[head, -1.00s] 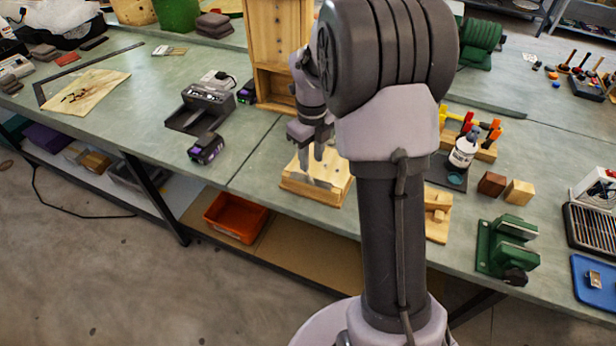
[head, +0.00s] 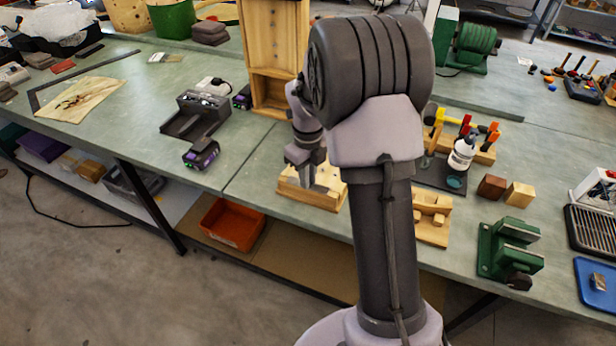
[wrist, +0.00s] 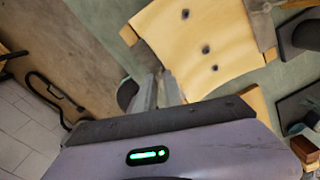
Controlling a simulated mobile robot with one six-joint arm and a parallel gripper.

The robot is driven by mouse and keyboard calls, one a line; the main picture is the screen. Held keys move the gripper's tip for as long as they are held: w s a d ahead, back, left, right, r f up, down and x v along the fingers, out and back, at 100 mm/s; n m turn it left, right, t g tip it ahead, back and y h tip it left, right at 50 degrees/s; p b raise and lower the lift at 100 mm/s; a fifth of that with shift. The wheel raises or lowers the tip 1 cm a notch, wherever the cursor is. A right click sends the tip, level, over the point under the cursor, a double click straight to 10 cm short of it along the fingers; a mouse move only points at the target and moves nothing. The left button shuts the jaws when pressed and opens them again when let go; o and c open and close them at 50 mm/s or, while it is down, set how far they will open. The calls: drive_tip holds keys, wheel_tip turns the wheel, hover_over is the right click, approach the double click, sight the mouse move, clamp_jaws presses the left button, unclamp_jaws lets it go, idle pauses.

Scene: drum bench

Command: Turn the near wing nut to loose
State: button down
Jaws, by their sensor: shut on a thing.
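A pale wooden block (head: 325,197) sits at the front edge of the bench in the head view. My gripper (head: 307,180) is over its left part, fingers pointing down. In the wrist view my gripper's fingertips (wrist: 160,80) are close together beside a curved pale wooden piece with several dark holes (wrist: 205,45). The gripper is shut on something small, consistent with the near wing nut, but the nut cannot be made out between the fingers. A dark rounded thing (wrist: 127,92) shows just left of the fingers. The nut's turn angle cannot be seen.
A wooden cabinet (head: 275,50) stands behind the block. A black charger (head: 195,115) and a battery (head: 201,154) lie to the left. A wooden fixture (head: 432,220), white bottle (head: 462,153) and green vise (head: 510,250) stand to the right. An orange bin (head: 232,225) is below.

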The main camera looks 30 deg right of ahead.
drive_tip(key=shift+n, duration=0.3)
